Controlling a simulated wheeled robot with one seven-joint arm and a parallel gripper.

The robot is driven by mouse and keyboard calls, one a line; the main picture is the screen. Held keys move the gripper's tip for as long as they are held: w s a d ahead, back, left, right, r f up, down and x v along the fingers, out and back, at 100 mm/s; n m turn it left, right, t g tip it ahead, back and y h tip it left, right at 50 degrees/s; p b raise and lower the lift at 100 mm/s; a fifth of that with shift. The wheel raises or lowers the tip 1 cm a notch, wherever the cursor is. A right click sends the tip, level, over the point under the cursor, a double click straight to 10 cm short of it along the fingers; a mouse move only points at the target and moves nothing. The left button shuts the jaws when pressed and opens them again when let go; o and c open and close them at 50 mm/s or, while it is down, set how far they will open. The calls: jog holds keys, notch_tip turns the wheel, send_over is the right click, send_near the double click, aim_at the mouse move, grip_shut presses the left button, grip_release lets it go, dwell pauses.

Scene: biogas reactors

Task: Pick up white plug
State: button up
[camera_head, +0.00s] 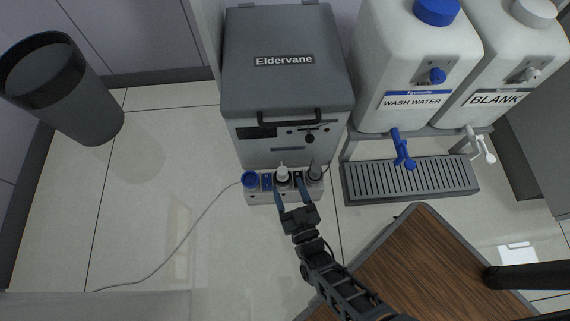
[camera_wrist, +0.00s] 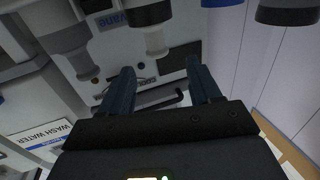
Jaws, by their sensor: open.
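The white plug (camera_head: 283,173) stands in the middle of a grey socket block (camera_head: 262,197) in front of the Eldervane box. In the wrist view the white plug (camera_wrist: 155,41) shows with a dark ring at its base. My gripper (camera_head: 288,182) is open, with one finger to each side of the white plug in the head view. In the wrist view the gripper (camera_wrist: 160,78) has nothing between its fingers, and the plug lies just beyond the tips, roughly centred. I cannot tell whether a finger touches it.
A blue plug (camera_head: 250,179) and a grey plug (camera_head: 315,171) flank the white one closely. The Eldervane box (camera_head: 285,75) with its handle stands right behind. A drip tray (camera_head: 410,180) is at right, a wooden tabletop (camera_head: 430,260) lower right, and a cable (camera_head: 190,225) at left.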

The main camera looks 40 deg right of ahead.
aim_at(282, 171)
jog(key=x, duration=0.2)
jog(key=shift+w+d+f, duration=0.15)
jog(key=shift+d+f, duration=0.05)
jog(key=shift+d, duration=0.1)
jog(key=b+x, duration=0.2)
jog(key=x, duration=0.3)
jog(key=shift+w, duration=0.35)
